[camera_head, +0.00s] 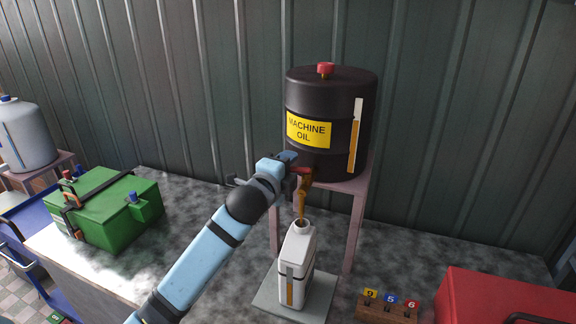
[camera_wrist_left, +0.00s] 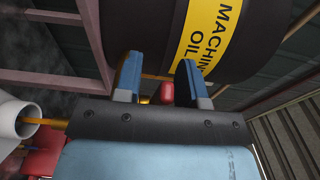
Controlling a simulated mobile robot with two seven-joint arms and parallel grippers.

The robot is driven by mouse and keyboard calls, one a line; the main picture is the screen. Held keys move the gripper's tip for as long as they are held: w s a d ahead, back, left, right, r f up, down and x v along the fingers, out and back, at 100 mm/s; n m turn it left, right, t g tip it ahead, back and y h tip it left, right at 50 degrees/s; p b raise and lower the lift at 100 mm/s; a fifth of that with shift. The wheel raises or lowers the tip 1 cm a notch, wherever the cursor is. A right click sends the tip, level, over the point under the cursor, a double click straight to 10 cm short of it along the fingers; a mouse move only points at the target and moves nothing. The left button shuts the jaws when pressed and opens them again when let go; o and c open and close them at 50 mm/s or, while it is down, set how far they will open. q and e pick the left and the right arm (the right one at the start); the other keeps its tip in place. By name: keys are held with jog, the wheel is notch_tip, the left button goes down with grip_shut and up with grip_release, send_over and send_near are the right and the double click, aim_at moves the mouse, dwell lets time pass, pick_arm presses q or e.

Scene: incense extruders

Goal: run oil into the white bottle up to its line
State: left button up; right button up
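The white bottle (camera_head: 300,258) stands upright and open on a pale square plate (camera_head: 268,296) under the machine oil drum (camera_head: 330,95). An amber oil stream (camera_head: 301,207) runs from the drum's tap (camera_head: 306,181) into the bottle's mouth. The bottle's side strip shows amber in its lower part; I cannot make out the line clearly. My left gripper (camera_head: 294,164) is at the tap. In the left wrist view its blue fingers (camera_wrist_left: 160,80) are apart, with the red tap handle (camera_wrist_left: 168,91) between them and gaps beside it. The bottle mouth (camera_wrist_left: 27,120) also shows there. My right gripper is out of view.
The drum sits on a pinkish stand (camera_head: 357,210) whose legs flank the bottle. A green box (camera_head: 110,215) is at left, with a bluish-white container (camera_head: 27,140) beyond. A numbered wooden block (camera_head: 386,309) and a red box (camera_head: 505,305) are at front right.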

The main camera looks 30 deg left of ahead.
pick_arm(q)
jog(key=s+b, duration=0.2)
jog(key=s, duration=1.2)
jog(key=shift+d, duration=0.3)
jog(key=shift+w, duration=0.1)
dwell(6.0)
jog(key=shift+o, duration=0.6)
